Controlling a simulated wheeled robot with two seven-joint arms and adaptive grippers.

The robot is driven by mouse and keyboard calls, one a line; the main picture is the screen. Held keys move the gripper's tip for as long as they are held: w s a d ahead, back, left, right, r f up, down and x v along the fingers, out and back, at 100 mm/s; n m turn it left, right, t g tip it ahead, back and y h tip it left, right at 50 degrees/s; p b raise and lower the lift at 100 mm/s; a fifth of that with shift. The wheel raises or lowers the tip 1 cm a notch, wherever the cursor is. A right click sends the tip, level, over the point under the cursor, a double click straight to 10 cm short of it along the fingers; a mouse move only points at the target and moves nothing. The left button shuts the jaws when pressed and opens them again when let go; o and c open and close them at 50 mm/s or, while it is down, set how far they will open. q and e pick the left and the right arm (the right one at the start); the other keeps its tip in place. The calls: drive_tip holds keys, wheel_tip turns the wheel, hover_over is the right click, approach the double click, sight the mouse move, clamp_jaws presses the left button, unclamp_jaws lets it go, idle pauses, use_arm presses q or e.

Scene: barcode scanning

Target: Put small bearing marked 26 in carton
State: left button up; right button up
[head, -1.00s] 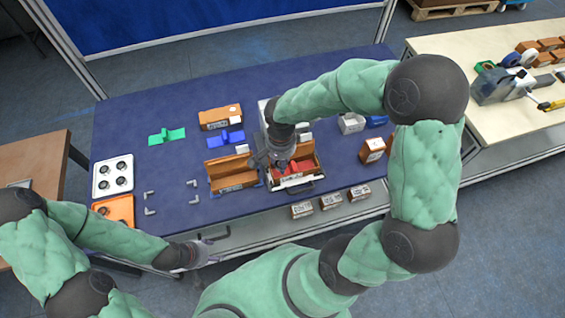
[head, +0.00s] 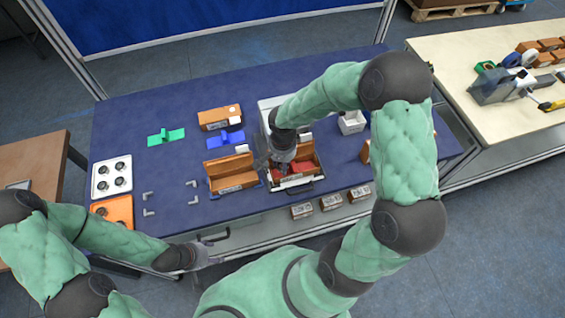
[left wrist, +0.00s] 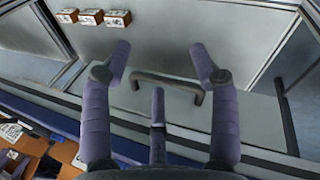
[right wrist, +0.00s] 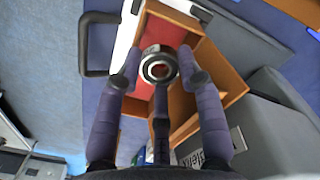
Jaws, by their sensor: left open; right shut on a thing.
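My right gripper (head: 272,162) is shut on a small metal bearing (right wrist: 158,66), a ring with a dark centre, in the right wrist view. Its marking cannot be read. The bearing appears in front of a red-lined brown box (right wrist: 160,32); contact cannot be told. An open brown carton (head: 232,183) stands on the blue table, just left of the right gripper and next to the box with red inside (head: 307,165). Which one is the task's carton cannot be told. My left gripper (head: 212,252) is open and empty near the table's front edge.
A white tray (head: 100,176) with round items and an orange tray (head: 122,205) are at the left. Green (head: 165,137) and blue (head: 226,138) holders and another brown box (head: 220,117) lie behind. A black handle (right wrist: 97,45) sticks out beside the red-lined box.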

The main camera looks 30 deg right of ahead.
drive_tip(key=shift+f+b, duration=0.3)
drive_tip(key=shift+f, duration=0.05)
drive_tip(key=shift+f+b, duration=0.25)
drive_tip(key=shift+b, duration=0.1)
drive_tip(key=o, duration=1.2)
drive_tip(key=shift+c, duration=0.2)
drive_tip(key=shift+r, duration=0.15)
drive_tip(key=shift+r+p, duration=0.5)
drive_tip(key=shift+p, duration=0.3)
wheel_tip(320, 180, up, 12)
drive_tip(key=p, duration=0.1)
